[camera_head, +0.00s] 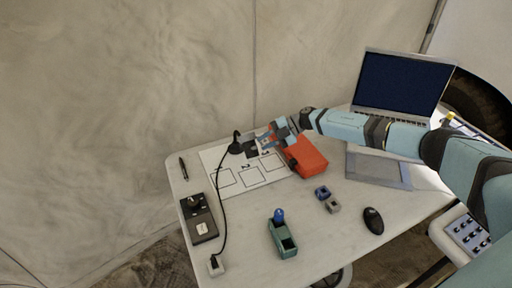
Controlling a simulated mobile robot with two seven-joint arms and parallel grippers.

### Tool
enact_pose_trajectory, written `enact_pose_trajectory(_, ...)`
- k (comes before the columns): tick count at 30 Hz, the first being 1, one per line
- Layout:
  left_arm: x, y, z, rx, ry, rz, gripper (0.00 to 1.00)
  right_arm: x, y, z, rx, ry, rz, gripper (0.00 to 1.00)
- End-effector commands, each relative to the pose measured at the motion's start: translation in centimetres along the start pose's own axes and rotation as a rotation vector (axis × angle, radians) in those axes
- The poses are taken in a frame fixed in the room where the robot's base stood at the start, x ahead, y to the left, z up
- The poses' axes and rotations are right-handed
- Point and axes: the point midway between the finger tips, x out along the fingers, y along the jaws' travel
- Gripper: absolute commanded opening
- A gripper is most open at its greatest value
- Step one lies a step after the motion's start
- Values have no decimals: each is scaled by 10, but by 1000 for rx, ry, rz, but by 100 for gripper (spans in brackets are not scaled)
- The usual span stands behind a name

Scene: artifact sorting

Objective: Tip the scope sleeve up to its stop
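A small black scope (236,146) stands at the back of the table, by the top edge of a white sheet with drawn boxes. A black cable runs from it toward the front. Its sleeve is too small to make out apart from the rest. My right gripper (265,142) is just to the right of the scope, with its fingers pointing left toward it. The fingers look apart, with nothing seen between them. I cannot tell whether they touch the scope. My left gripper is not in view.
An orange-red box (308,158) sits right beside my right gripper. The cable (222,225) crosses the sheet (226,197). A black device (199,219), a green holder (283,240), small blocks (322,192), a mouse (373,220) and a laptop (403,85) stand around. The front middle is partly clear.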

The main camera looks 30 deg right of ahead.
Motion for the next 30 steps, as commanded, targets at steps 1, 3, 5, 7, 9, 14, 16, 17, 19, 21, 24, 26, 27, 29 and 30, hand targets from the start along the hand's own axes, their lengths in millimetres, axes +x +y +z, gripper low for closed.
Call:
enact_pose_trajectory(1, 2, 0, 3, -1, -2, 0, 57, -13, -1, 2, 0, -4, 1, 23)
enact_pose_trajectory(3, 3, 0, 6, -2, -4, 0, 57, -30, -1, 2, 1, -4, 1, 23)
enact_pose_trajectory(5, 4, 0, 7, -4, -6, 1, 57, -44, -1, 2, 1, -3, 1, 23)
enact_pose_trajectory(7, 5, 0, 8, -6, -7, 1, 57, -58, -1, 1, 1, -3, 1, 23)
enact_pose_trajectory(9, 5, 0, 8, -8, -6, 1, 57, -71, -1, 1, 1, -2, 0, 23)
enact_pose_trajectory(14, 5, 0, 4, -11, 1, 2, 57, -90, 0, 1, 1, -1, 0, 23)
enact_pose_trajectory(16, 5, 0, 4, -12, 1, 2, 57, -94, 0, 0, 1, -1, 0, 23)
enact_pose_trajectory(17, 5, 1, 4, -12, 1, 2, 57, -95, 0, 0, 1, 0, 0, 23)
enact_pose_trajectory(19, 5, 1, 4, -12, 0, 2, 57, -97, 0, 0, 1, 0, 0, 23)
enact_pose_trajectory(21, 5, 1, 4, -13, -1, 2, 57, -97, 0, 0, 1, 0, 0, 23)
enact_pose_trajectory(24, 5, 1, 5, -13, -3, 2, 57, -97, 0, 0, 1, 0, 0, 23)
enact_pose_trajectory(26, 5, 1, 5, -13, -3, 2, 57, -97, 0, 0, 1, 0, 0, 23)
enact_pose_trajectory(27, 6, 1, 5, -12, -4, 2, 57, -97, 0, 0, 1, 0, 0, 23)
enact_pose_trajectory(29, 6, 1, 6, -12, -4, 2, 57, -97, 0, 0, 1, 0, 0, 23)
enact_pose_trajectory(30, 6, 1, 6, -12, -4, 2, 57, -97, 0, 0, 1, 0, 0, 23)
